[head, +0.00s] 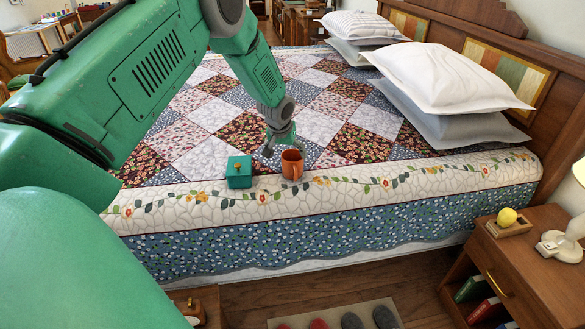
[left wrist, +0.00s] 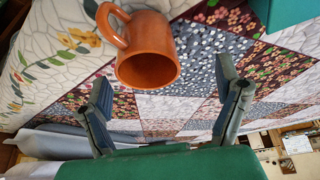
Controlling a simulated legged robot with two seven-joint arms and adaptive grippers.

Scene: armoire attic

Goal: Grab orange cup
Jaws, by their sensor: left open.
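The orange cup (head: 292,164) stands on the quilt near the bed's front edge in the head view. In the left wrist view the orange cup (left wrist: 148,52) shows its open mouth and its handle on the upper left. My left gripper (head: 279,146) is just behind and left of the cup, above the quilt. In the left wrist view the left gripper (left wrist: 165,95) has its fingers spread wide with nothing between the tips, and the cup lies beyond them, apart. My right gripper is not in view.
A teal box (head: 239,172) with a small knob sits on the quilt just left of the cup. White pillows (head: 440,75) lie by the headboard. A nightstand (head: 530,262) with a lamp and a yellow object stands at the right. The quilt right of the cup is clear.

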